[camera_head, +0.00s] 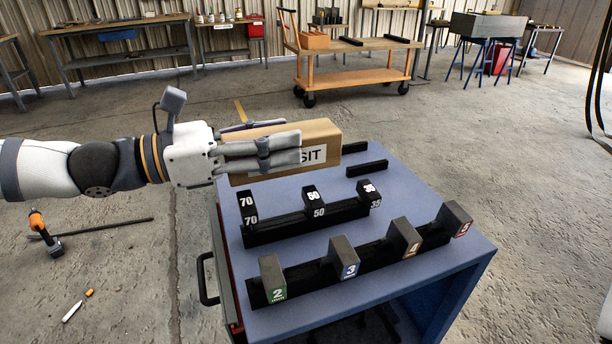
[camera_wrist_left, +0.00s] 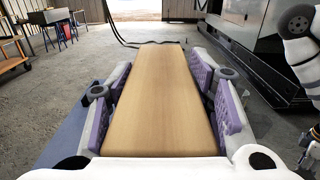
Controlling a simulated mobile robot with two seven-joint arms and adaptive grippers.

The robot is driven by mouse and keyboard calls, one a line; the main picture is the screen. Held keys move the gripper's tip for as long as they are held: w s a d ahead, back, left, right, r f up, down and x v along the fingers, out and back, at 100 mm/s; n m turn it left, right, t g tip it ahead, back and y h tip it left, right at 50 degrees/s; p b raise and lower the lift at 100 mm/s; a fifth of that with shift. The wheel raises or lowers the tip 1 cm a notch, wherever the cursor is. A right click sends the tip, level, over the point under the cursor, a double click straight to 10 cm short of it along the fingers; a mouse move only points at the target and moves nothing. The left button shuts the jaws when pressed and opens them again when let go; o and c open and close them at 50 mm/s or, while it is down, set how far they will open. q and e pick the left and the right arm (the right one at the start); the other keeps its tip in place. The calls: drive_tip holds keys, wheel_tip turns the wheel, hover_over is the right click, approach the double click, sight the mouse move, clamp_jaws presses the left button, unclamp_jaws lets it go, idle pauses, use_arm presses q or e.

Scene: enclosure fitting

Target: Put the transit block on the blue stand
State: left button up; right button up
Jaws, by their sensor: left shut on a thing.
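The transit block (camera_head: 322,132) is a long tan block with a white label ending in "SIT". My left gripper (camera_head: 292,139) is shut on it, with fingers along both long sides. The block is held level above the back left part of a blue-topped cabinet (camera_head: 408,186). In the left wrist view the block (camera_wrist_left: 163,100) runs straight away from the palm between the purple finger pads. The fingers cover part of the label. A blue-legged stand (camera_head: 484,50) bearing a grey box is at the far right back.
On the cabinet top are a black rail (camera_head: 300,222) with blocks marked 70, 50 and 35, a front rail (camera_head: 376,262) with several numbered blocks, and loose black bars (camera_head: 367,168). A wooden cart (camera_head: 350,80) stands behind. A drill (camera_head: 45,236) lies on the floor at left.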

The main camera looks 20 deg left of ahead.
use_arm(q)
drive_tip(key=shift+w+d, duration=0.2)
drive_tip(key=w+a+f+b, duration=0.2)
drive_tip(key=w+a+f, duration=0.3)
drive_tip(key=w, duration=0.2)
drive_tip(key=b, duration=0.2)
hover_over(268, 184)
drive_tip(key=s, duration=0.1)
drive_tip(key=f, duration=0.4)
drive_tip(key=shift+d+f, duration=0.15)
drive_tip(key=shift+d, duration=0.2)
drive_tip(key=shift+w+a+f, duration=0.1)
drive_tip(key=shift+w+a, duration=0.05)
drive_tip(key=shift+w, duration=0.05)
drive_tip(key=shift+w+a+f, duration=0.1)
drive_tip(key=shift+w+f, duration=0.05)
drive_tip(key=shift+f, duration=0.7)
drive_tip(key=shift+w+a+f, duration=0.1)
drive_tip(key=shift+f, duration=0.75)
use_arm(e)
drive_tip(key=s+f+g, duration=0.2)
drive_tip(key=s+f, duration=0.3)
drive_tip(key=shift+s+f, duration=0.25)
drive_tip(key=shift+s, duration=0.05)
drive_tip(key=shift+d, duration=0.1)
use_arm(q)
drive_tip(key=shift+f+b, duration=0.2)
drive_tip(key=shift+b, duration=0.15)
drive_tip(key=o, duration=1.4)
